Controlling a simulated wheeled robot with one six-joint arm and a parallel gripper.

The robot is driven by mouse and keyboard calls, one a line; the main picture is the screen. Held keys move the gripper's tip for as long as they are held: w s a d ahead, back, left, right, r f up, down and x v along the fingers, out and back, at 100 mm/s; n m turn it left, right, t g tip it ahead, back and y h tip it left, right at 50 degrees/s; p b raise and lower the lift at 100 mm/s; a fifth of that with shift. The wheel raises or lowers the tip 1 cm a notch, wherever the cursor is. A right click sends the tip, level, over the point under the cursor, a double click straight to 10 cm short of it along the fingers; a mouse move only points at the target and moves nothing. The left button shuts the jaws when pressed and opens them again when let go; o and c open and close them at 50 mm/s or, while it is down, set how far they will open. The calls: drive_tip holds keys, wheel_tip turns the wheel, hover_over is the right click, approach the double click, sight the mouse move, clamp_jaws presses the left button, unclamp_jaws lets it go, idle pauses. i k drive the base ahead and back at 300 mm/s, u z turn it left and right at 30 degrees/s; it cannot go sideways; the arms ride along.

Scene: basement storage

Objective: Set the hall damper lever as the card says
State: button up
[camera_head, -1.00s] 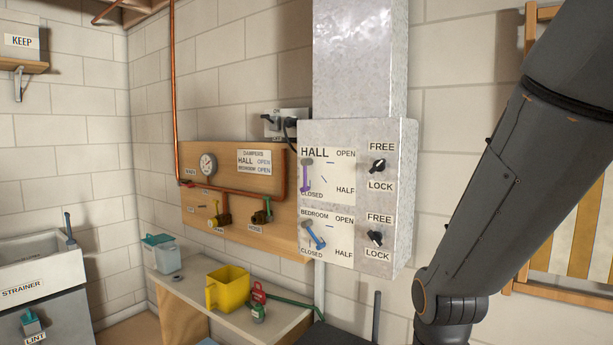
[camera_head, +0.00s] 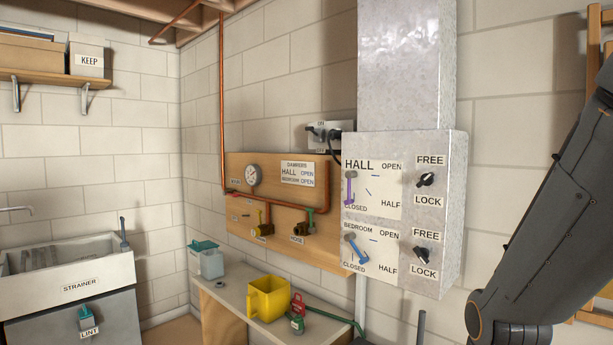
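The purple hall damper lever (camera_head: 350,188) is on the upper white plate of a grey metal duct box (camera_head: 452,215). It hangs straight down towards CLOSED; the marks by OPEN and HALF are uncovered. A black knob (camera_head: 426,179) sits between FREE and LOCK beside it; its exact setting is hard to tell. The card (camera_head: 297,174) on the wooden board reads DAMPERS, HALL OPEN, BEDROOM OPEN. The blue bedroom lever (camera_head: 356,249) below slants down to the right. My gripper is out of view; only my arm shows at the right edge.
The bedroom's own black knob (camera_head: 421,255) is below the hall knob. A sink (camera_head: 70,262) stands at left.

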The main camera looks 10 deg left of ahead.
sight(352, 174)
drive_tip(key=u, duration=0.15)
drive_tip(key=k, duration=0.4)
drive_tip(key=u, duration=1.15)
drive_tip(key=i, duration=1.15)
drive_tip(key=z, duration=0.75)
